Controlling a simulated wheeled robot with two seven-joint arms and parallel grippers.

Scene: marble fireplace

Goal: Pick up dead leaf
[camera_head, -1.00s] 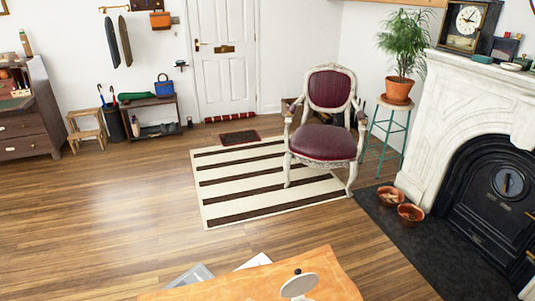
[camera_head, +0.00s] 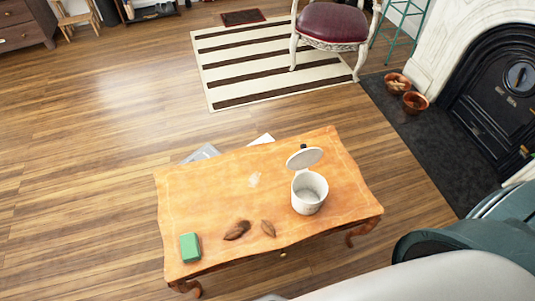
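Two brown, curled dead leaves lie on the orange-brown wooden table (camera_head: 205,215) near its front edge. The larger leaf (camera_head: 237,230) is on the left, and the smaller leaf (camera_head: 268,228) is just right of it. A white bin (camera_head: 308,200) with its round lid (camera_head: 304,158) raised stands on the table to the right of the leaves. Neither of my grippers shows in the view. A grey-green and white part, probably of my own body, fills the lower right corner.
A green block (camera_head: 190,247) sits at the table's front left. A pale crumpled scrap (camera_head: 254,180) lies mid-table. Behind are a striped rug (camera_head: 270,62), a red-seated chair (camera_head: 334,24) and a fireplace (camera_head: 500,90) with clay pots (camera_head: 415,102). The floor left of the table is clear.

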